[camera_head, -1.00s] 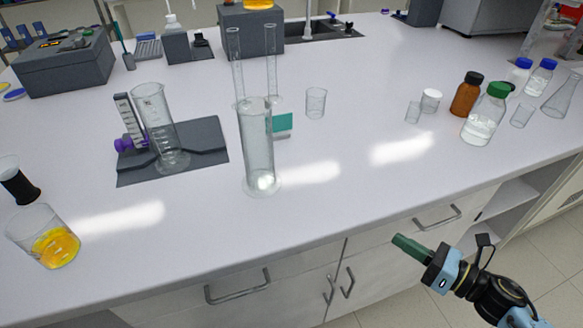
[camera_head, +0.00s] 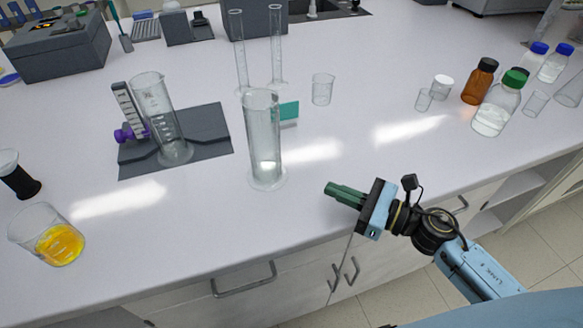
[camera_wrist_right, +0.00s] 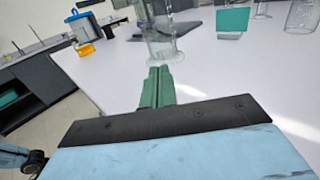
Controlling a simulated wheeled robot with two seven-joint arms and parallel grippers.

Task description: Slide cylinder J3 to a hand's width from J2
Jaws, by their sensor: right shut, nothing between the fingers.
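No J2 or J3 label is readable. A large clear graduated cylinder (camera_head: 263,140) stands upright mid-bench; a cylinder directly beyond my fingers in the wrist view (camera_wrist_right: 160,35) appears to be the same one. Another clear cylinder (camera_head: 160,118) stands on a dark grey mat (camera_head: 210,135) to its left. Two slim cylinders stand behind, a left one (camera_head: 239,50) and a right one (camera_head: 276,48). My right gripper (camera_head: 330,189) is shut and empty, right of and slightly nearer than the large cylinder, apart from it; its green fingers also show in the wrist view (camera_wrist_right: 158,74). My left gripper is out of view.
A teal card (camera_head: 288,112) and a small beaker (camera_head: 322,89) stand behind the large cylinder. A beaker of yellow liquid (camera_head: 50,238) is at front left. Bottles, including a brown one (camera_head: 480,82), stand at right. The bench front between them is clear.

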